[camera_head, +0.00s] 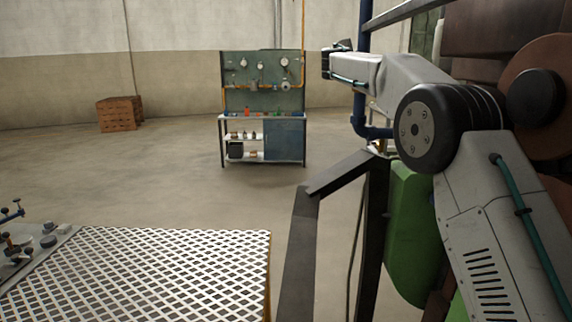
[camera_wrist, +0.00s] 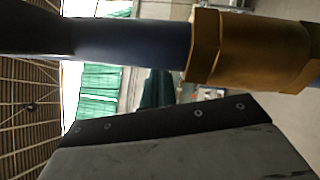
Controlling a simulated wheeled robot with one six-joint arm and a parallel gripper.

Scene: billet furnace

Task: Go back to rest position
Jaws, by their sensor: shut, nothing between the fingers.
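My gripper (camera_head: 343,46) is a small dark shape at the far end of my raised arm, in the upper middle right of the head view. It is shut and empty. Its fingers are too small there to tell apart. My arm bends at a large black joint and its forearm reaches left. A blue pipe (camera_head: 364,60) stands upright close behind the forearm end. In the wrist view a blue pipe (camera_wrist: 130,42) with a brass fitting (camera_wrist: 250,48) crosses the top, very near the camera.
A workbench with gauges (camera_head: 262,85) stands at the back. A brick stack (camera_head: 119,114) is far left. A white grating (camera_head: 150,270) fills the lower left. A dark metal frame (camera_head: 300,240) and green housing (camera_head: 410,235) stand close by my arm. The middle floor is clear.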

